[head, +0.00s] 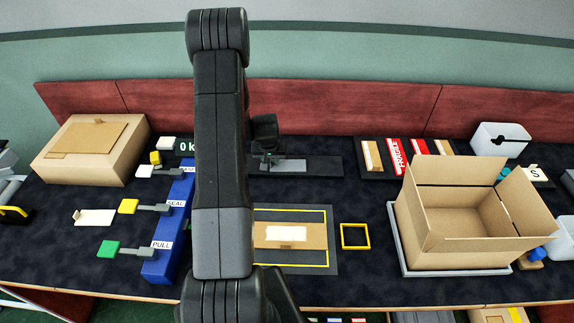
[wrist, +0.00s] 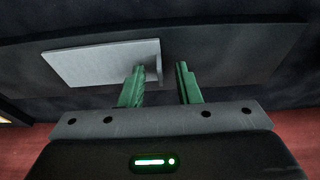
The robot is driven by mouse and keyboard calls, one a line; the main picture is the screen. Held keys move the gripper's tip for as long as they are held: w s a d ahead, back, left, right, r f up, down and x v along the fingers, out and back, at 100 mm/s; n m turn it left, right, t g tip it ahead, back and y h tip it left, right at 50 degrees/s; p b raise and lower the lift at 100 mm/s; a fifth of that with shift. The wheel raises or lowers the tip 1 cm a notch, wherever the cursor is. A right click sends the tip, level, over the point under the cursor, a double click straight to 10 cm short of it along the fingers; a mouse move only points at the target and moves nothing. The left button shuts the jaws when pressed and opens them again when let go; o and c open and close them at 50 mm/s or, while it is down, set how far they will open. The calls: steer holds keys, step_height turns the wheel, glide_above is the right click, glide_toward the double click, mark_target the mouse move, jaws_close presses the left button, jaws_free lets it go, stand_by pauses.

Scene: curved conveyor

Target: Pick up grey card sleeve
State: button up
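The grey card sleeve (head: 291,166) lies flat on a dark grey mat at the back middle of the table. In the wrist view the grey card sleeve (wrist: 98,62) is a pale flat plate with a short raised lip at its right end. My gripper (head: 267,160) is at the sleeve's left end in the head view, pointing down. In the wrist view my gripper (wrist: 161,75) has its two green fingers apart with nothing held. The raised lip appears in the gap between the fingertips, nearer the left finger; contact cannot be told.
The dark mat (head: 328,167) extends right of the sleeve. A red back panel (head: 330,105) stands behind. A blue lever block (head: 170,225) is left, an open cardboard box (head: 455,245) right. A mat with a brown card piece (head: 312,236) lies in front.

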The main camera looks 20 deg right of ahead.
jaws_close()
steer(key=shift+r, duration=0.15)
